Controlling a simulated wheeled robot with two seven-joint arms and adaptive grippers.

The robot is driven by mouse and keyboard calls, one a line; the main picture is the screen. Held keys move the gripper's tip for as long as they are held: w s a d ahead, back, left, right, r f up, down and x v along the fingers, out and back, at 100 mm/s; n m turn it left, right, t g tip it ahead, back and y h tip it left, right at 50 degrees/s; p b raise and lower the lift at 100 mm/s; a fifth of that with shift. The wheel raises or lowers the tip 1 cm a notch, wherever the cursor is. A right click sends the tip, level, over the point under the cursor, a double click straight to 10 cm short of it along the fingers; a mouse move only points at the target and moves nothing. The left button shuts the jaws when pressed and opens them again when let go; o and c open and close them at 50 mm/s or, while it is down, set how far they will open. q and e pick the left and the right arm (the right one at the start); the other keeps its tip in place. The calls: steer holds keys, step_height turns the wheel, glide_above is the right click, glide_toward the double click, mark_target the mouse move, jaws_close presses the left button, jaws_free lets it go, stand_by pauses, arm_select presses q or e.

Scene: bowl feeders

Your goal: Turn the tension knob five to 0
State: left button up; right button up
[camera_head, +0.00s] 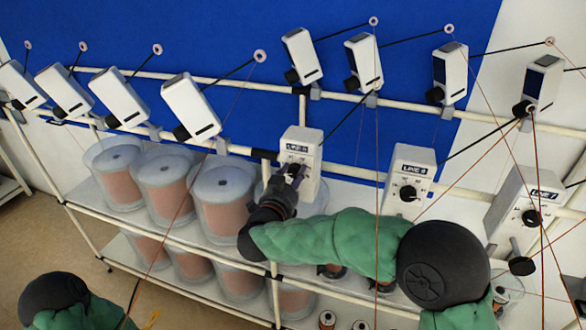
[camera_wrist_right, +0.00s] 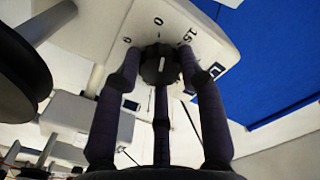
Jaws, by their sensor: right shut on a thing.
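A white tension box (camera_head: 301,142) with a printed label stands on the rail in the middle of the head view; its label is too small to read surely. Its dark round knob (camera_wrist_right: 160,66) shows in the wrist view, with printed figures around it, including a 15 at upper right. My right gripper (camera_head: 292,172) is at the box's front face and mostly covers the knob in the head view. In the wrist view its dark fingers (camera_wrist_right: 160,88) close around the knob from both sides and below. The knob's exact pointer direction is hard to tell. My left gripper is out of view.
Another white box (camera_head: 409,180) labelled LINE with a knob stands to the right, and a further one (camera_head: 528,208) beyond it. Clear bins with copper-coloured spools (camera_head: 222,200) fill the rack shelf at left. Thin threads and black rods cross the space above.

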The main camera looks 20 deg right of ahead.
steer(key=shift+r+n+p, duration=0.3)
steer(key=shift+n+p, duration=0.25)
steer(key=shift+n, duration=0.25)
steer(key=shift+r, duration=0.1)
steer(key=o, duration=1.1)
steer(key=shift+f, duration=0.2)
steer(key=shift+s+a, duration=0.2)
steer(key=v, duration=1.1)
steer(key=shift+s+a, duration=0.1)
steer(key=shift+s, duration=0.05)
